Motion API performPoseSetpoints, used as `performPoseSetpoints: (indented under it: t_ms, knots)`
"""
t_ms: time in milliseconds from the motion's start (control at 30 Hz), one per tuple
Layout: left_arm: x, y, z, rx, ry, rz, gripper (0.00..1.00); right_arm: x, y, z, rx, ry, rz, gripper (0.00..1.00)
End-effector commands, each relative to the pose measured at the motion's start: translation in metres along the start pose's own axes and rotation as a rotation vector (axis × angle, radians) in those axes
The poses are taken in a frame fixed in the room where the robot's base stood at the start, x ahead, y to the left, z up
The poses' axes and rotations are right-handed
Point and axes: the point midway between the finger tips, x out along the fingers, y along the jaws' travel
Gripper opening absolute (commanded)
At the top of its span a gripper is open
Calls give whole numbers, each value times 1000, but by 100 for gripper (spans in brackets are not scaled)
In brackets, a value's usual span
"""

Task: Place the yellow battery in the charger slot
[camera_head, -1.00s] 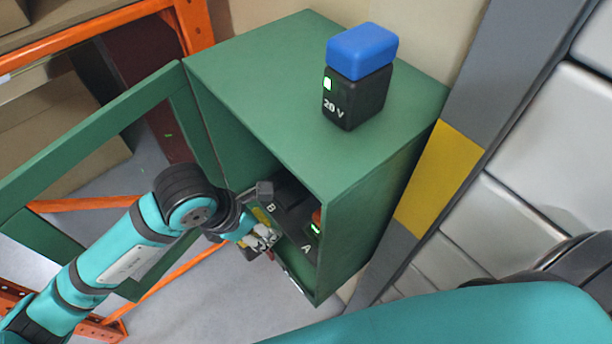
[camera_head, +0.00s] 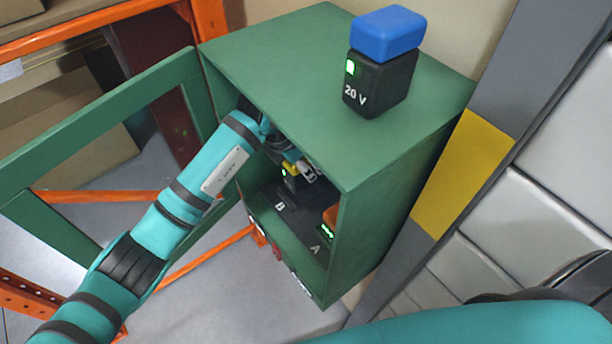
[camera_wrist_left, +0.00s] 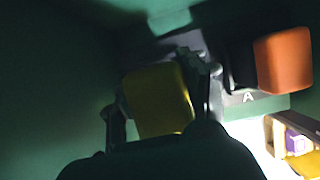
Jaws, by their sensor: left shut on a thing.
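The yellow battery (camera_head: 291,169) is inside the green cabinet, over the part of the charger marked B. My left gripper (camera_head: 300,171) is shut on the battery. In the left wrist view the yellow battery (camera_wrist_left: 157,98) sits between the two fingers (camera_wrist_left: 163,105). The charger (camera_head: 292,212) is a dark base with the letters A and B. An orange battery (camera_head: 331,215) with a green light stands at slot A; it also shows in the wrist view (camera_wrist_left: 284,60). I cannot tell whether the yellow battery touches slot B. My right gripper is out of view.
The green cabinet (camera_head: 290,50) encloses the charger closely, and its framed door (camera_head: 100,105) stands open at left. A blue-topped 20 V battery (camera_head: 380,75) stands on its roof. A grey and yellow post (camera_head: 463,170) is at right, orange rack beams (camera_head: 100,197) at left.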

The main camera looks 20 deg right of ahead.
Motion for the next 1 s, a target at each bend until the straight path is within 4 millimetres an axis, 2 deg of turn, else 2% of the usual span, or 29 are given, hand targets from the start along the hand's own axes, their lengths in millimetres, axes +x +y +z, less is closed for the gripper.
performPoseSetpoints:
  t_ms: [100,233,700,733,867,1000]
  knots:
    - [22,-2,-9,-2,-1,-5,0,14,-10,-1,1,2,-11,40]
    - [39,-1,-16,-1,0,-3,0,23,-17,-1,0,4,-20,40]
    - [47,2,-16,0,0,0,0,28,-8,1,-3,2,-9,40]
    - [46,1,-16,-1,2,-2,47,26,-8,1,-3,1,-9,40]
    - [46,1,-16,-1,2,-2,64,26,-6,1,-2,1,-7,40]
    - [46,1,-16,-1,2,-2,67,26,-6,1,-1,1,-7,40]
